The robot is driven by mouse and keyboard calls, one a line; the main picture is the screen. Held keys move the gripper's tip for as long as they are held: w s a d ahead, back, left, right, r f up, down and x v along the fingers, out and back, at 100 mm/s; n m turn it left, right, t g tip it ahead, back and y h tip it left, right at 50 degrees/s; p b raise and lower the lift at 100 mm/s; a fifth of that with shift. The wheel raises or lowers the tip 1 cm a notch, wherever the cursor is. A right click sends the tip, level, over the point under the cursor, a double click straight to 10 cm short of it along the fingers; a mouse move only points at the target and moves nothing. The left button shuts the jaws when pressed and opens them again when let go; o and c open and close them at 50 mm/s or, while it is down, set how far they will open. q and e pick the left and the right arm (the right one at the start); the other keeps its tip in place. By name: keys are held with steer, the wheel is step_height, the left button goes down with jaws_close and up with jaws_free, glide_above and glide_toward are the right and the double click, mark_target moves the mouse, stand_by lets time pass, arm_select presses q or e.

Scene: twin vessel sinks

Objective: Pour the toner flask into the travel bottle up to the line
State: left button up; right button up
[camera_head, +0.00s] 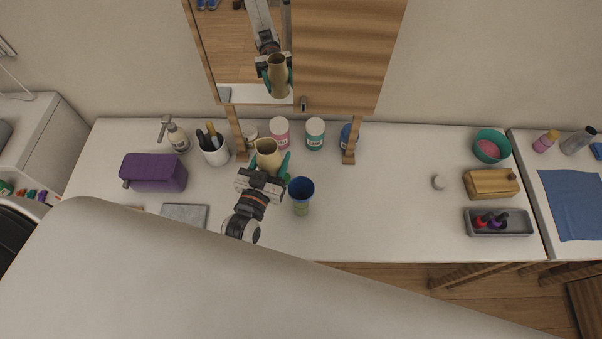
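A cream flask with a wide open mouth (267,153) is between the teal fingers of my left gripper (270,165), which is shut on it. I take it for the toner flask. It is held over the middle of the counter, up and left of a small bottle with a greenish lower part (302,210). A blue funnel-like cup (301,187) sits on top of that bottle, which I take for the travel bottle. The flask is apart from the cup. The fill line and any liquid inside the flask cannot be made out. My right gripper is not in view.
A mirror (240,85) reflects the gripper and flask. Pink-labelled (280,133) and teal-labelled (315,133) jars stand behind. A white brush cup (215,152) and purple box (155,173) are left. A grey tray (470,224) is right. Bare counter (385,205) lies between.

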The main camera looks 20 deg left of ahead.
arm_select(q)
steer(key=shift+w+a+f, duration=0.15)
steer(key=shift+w+a, duration=0.05)
steer(key=shift+w, duration=0.1)
steer(key=shift+s+d, duration=0.1)
steer(key=shift+m, duration=0.3)
